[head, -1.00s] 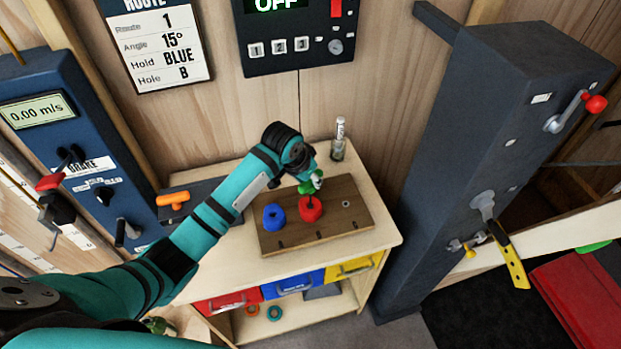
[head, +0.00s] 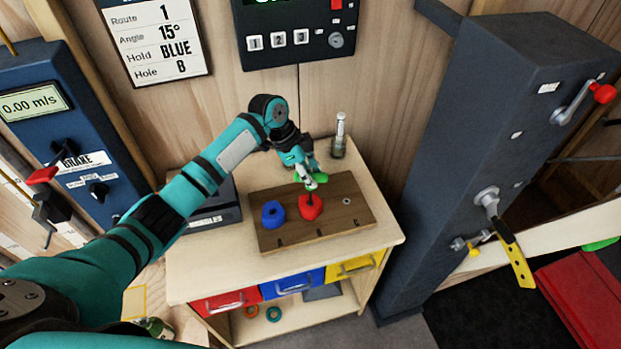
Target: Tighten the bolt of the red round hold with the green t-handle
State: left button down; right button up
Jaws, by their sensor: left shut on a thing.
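The red round hold (head: 311,208) sits on the wooden board (head: 350,222), right of the blue hold. The green t-handle (head: 320,179) is above it, with its dark shaft running down to the middle of the red hold. My left gripper (head: 312,179) is shut on the handle from the back left and covers part of it. The bolt is hidden in the hold under the shaft, so I cannot tell how deep it sits. My right gripper is not in view.
A blue hold (head: 273,214) stands left of the red one. A clear bottle (head: 339,136) stands at the back right of the cabinet top. A dark block (head: 215,206) lies to the left under my arm. A grey column (head: 470,150) rises on the right.

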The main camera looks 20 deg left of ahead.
pick_arm(q)
jog(key=shift+s+f, duration=0.1)
jog(key=shift+r+p, duration=0.8)
jog(key=shift+p, duration=0.2)
jog(key=shift+r+p, duration=0.45)
jog(key=shift+r, duration=0.3)
